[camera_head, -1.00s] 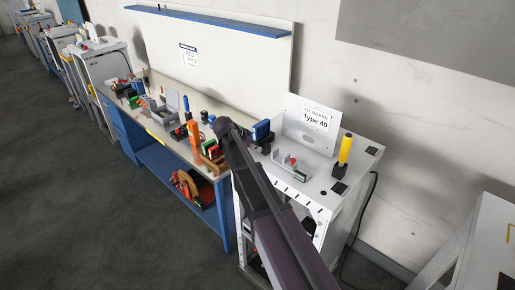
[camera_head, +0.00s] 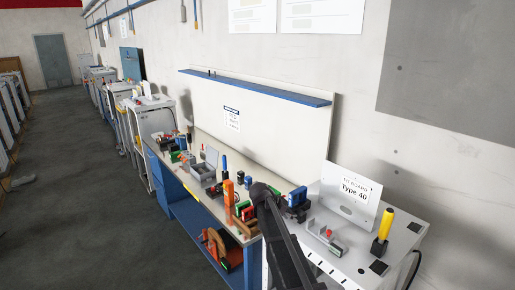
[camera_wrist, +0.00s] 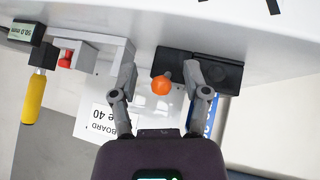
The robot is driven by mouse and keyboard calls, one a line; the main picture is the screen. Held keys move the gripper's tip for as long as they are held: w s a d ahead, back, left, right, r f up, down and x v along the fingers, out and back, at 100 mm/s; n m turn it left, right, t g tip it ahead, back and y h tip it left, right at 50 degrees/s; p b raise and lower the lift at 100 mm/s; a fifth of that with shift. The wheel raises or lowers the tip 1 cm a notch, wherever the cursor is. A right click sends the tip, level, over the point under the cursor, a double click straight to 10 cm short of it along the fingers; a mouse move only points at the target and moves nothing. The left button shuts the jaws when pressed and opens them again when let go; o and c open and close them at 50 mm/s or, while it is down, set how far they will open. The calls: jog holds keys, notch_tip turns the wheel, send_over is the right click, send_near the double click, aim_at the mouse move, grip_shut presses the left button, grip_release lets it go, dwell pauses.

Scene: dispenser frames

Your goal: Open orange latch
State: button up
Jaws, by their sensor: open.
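An orange round knob (camera_wrist: 161,86) shows in the wrist view on a dark block (camera_wrist: 218,74), and looks like the orange latch. My gripper (camera_wrist: 160,72) is open, with one grey finger on each side of the knob. Both fingers look apart from it, but I cannot tell the height between them. In the head view my dark arm reaches toward a blue and black device (camera_head: 297,197) on the white cabinet top. My gripper and the orange knob cannot be made out there.
A white "Type 40" board (camera_head: 350,192) stands on the cabinet. A yellow-handled tool (camera_head: 385,226) and a grey fixture with a red part (camera_head: 327,236) sit near it. The workbench to the left holds several items, including an orange block (camera_head: 228,193).

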jog(key=s+f+n+y+b, duration=0.2)
jog(key=s+f, duration=0.4)
jog(key=s, duration=0.3)
jog(key=s+f+n+g+y+b, duration=0.1)
jog(key=s+f+n+y+b, duration=0.2)
jog(key=s, duration=0.7)
jog(key=s+f+n+y+b, duration=0.3)
jog(key=s+f+n+b, duration=0.2)
jog(key=s+f+b, duration=0.3)
jog(key=shift+s+d+f+n+g+b, duration=0.35)
jog(key=shift+s+f, duration=0.35)
jog(key=shift+s, duration=0.3)
